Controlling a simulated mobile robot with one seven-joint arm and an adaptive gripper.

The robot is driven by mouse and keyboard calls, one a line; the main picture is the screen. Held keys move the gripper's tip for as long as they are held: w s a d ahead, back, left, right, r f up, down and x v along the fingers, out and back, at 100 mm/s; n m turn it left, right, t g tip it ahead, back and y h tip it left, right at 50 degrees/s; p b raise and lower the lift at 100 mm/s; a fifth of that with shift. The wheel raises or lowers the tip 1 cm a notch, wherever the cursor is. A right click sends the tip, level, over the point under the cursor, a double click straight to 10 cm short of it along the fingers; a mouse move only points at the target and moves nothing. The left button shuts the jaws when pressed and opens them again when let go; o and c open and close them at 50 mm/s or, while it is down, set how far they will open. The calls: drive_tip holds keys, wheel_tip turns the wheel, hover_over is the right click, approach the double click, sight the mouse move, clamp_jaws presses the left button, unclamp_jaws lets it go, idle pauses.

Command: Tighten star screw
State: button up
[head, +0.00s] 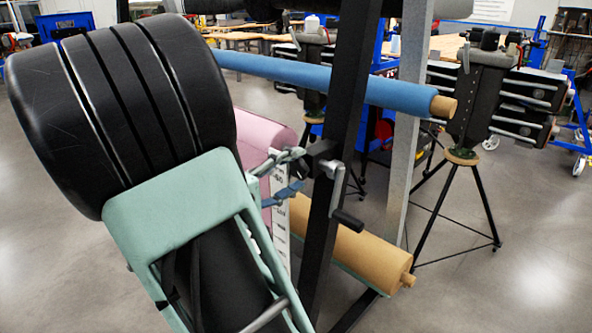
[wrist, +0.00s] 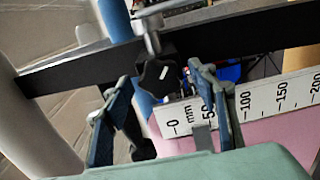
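The black star screw (wrist: 160,78) shows in the wrist view, below a metal clamp piece on a dark bar. My gripper (wrist: 159,74) is open, with one blue-grey finger on each side of the star screw. A gap shows between each finger and the knob; whether either finger touches it cannot be told. In the head view my gripper (head: 298,170) is at the left side of the black upright post (head: 346,100), close to a clamp with a crank handle (head: 337,190). The star screw is not clear there, between the fingertips and clamp.
A white millimetre ruler (wrist: 240,105) runs beside my right finger, along a pink roll (head: 262,138). A blue roll (head: 330,82) crosses above my gripper, and a tan roll (head: 345,243) lies below. A black tripod stand (head: 462,160) stands at right on open floor.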

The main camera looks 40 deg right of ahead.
sight(296, 170)
drive_tip(key=shift+o, duration=0.8)
drive_tip(key=shift+s+a, duration=0.2)
drive_tip(key=shift+a, duration=2.3)
